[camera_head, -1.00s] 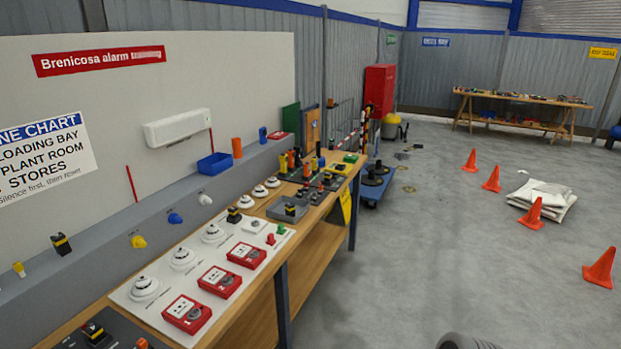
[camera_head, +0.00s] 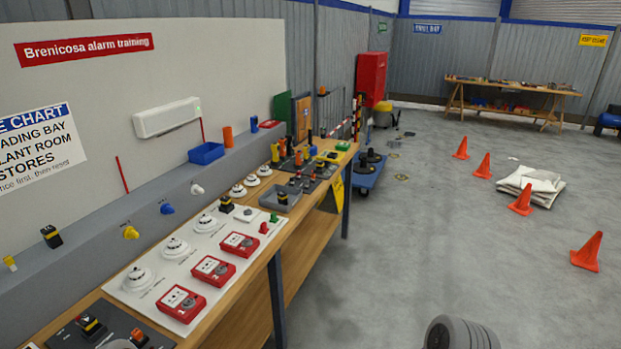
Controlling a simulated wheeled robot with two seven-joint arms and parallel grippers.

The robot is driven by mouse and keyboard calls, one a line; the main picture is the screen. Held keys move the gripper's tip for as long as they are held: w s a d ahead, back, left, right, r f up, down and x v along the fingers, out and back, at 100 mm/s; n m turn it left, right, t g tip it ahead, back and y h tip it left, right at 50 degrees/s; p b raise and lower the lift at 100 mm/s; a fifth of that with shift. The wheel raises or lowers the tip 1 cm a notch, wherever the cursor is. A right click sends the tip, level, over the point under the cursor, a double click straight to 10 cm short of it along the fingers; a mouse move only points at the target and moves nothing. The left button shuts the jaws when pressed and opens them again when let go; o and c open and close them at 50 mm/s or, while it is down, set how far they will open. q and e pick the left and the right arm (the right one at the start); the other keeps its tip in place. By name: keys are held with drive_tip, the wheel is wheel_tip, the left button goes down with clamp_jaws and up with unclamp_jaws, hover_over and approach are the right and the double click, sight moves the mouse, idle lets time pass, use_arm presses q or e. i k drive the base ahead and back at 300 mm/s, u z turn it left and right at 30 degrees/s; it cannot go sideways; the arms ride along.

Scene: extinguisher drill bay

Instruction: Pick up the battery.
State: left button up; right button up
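I cannot tell for sure which thing is the battery. A small black block with a yellow band (camera_head: 52,237) stands on the grey ledge at the left. A similar black and yellow block (camera_head: 226,204) stands at the back of the white alarm panel. Another dark block with yellow and red parts (camera_head: 91,326) sits on a dark plate at the near left. Neither of my grippers shows clearly. A ribbed grey rounded part, likely of my own arm, shows at the bottom right, over the floor and away from the bench.
The wooden bench (camera_head: 228,318) carries the white panel (camera_head: 148,311) with red call points (camera_head: 181,303) and white detectors. A blue bin (camera_head: 206,153) sits on the ledge. Orange cones (camera_head: 586,252) and folded sheets (camera_head: 530,187) lie right. The floor between is clear.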

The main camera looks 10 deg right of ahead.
sight(282, 196)
drive_tip(key=z, duration=0.4)
drive_tip(key=i, duration=1.5)
drive_tip(key=z, duration=0.25)
